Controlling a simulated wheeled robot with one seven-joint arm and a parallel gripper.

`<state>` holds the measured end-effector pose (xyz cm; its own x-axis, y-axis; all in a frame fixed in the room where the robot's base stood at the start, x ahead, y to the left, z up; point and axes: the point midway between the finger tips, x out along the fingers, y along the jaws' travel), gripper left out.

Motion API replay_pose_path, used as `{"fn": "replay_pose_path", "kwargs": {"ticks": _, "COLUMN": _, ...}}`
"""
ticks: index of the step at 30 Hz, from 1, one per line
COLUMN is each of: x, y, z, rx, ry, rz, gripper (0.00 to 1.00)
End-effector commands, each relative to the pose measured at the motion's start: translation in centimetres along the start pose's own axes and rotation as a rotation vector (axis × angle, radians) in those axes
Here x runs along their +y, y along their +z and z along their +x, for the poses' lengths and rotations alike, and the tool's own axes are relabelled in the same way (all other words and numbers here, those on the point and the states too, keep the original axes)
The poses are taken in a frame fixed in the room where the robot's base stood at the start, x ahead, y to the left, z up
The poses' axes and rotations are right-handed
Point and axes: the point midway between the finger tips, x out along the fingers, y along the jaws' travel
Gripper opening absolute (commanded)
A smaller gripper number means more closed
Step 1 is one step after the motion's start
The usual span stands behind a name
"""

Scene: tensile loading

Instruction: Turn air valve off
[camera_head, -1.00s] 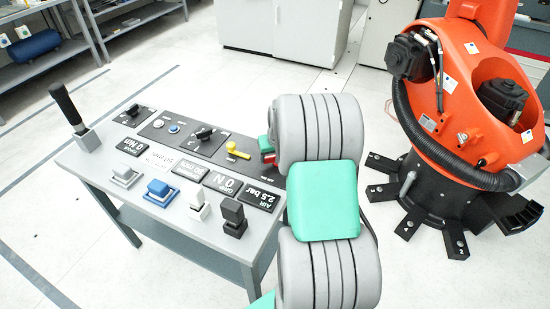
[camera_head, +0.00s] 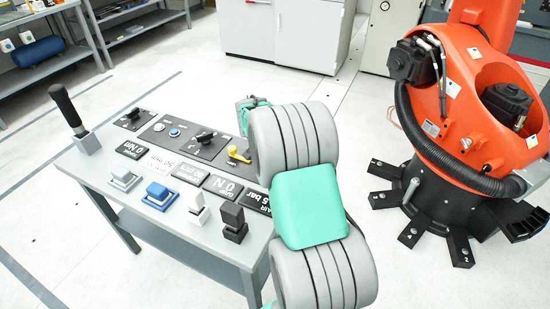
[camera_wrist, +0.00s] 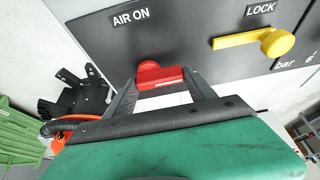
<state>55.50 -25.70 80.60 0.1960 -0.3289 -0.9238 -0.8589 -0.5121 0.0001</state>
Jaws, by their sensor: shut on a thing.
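The red air valve handle (camera_wrist: 160,76) sits on the dark panel below the "AIR ON" label (camera_wrist: 130,16) in the wrist view. My gripper (camera_wrist: 162,90) is shut on the handle, with one finger on each side of it. In the head view my arm covers the valve and my fingertips. The air display (camera_head: 258,200) on the bench is partly covered by my arm, and its "bar" lettering shows.
The yellow lock lever (camera_wrist: 250,39) is right of the handle; it also shows in the head view (camera_head: 238,154). Black knobs, buttons and block switches fill the bench (camera_head: 95,170). An orange robot arm (camera_head: 470,100) stands at the right.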

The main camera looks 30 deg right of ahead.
Motion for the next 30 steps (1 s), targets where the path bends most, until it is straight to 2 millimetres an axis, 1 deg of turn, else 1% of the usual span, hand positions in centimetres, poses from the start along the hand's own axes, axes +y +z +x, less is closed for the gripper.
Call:
{"fn": "replay_pose_path", "kwargs": {"ticks": 1, "x": -0.32, "y": -0.11, "z": -0.15, "rx": 0.003, "ry": -0.004, "rz": 0.004, "gripper": 0.23}}
{"fn": "replay_pose_path", "kwargs": {"ticks": 15, "x": -0.30, "y": -0.12, "z": -0.17, "rx": 0.002, "ry": 0.002, "rz": 0.019, "gripper": 0.23}}
{"fn": "replay_pose_path", "kwargs": {"ticks": 16, "x": -0.30, "y": -0.12, "z": -0.17, "rx": 0.002, "ry": 0.002, "rz": 0.019, "gripper": 0.64}}
{"fn": "replay_pose_path", "kwargs": {"ticks": 24, "x": -0.06, "y": -0.14, "z": -0.05, "rx": 0.001, "ry": 0.006, "rz": 0.021, "gripper": 0.85}}
{"fn": "replay_pose_path", "kwargs": {"ticks": 30, "x": 0.00, "y": -0.11, "z": -0.02, "rx": 0.000, "ry": 0.007, "rz": 0.021, "gripper": 0.85}}
